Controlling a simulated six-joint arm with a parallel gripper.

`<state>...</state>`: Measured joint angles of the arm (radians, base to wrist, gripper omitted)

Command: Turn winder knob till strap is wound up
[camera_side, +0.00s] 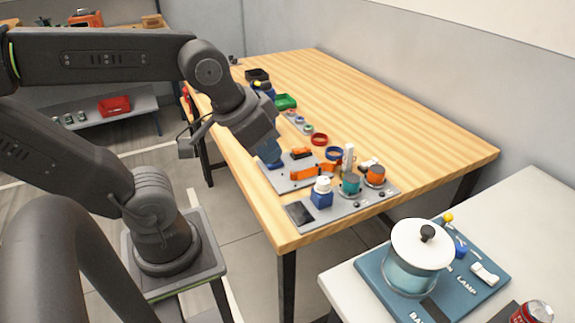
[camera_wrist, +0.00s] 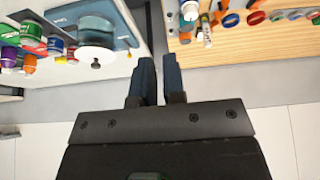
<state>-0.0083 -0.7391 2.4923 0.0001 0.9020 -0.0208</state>
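A teal drum (camera_side: 408,275) topped by a white disc (camera_side: 412,250) with a small black knob (camera_side: 427,233) stands on a blue board (camera_side: 375,285) at the front right; it looks like the winder. The drum (camera_wrist: 97,28) and disc (camera_wrist: 96,53) also show at upper left in the wrist view. A dark strip (camera_side: 436,311) beside the drum may be the strap; I cannot be sure. My gripper (camera_side: 270,154) is over the wooden table, well apart from the drum. In the wrist view its blue fingers (camera_wrist: 159,62) have a narrow gap and nothing between them.
A red can (camera_side: 532,312) stands beside the blue board on the white table (camera_side: 535,210). A gap separates the tables.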

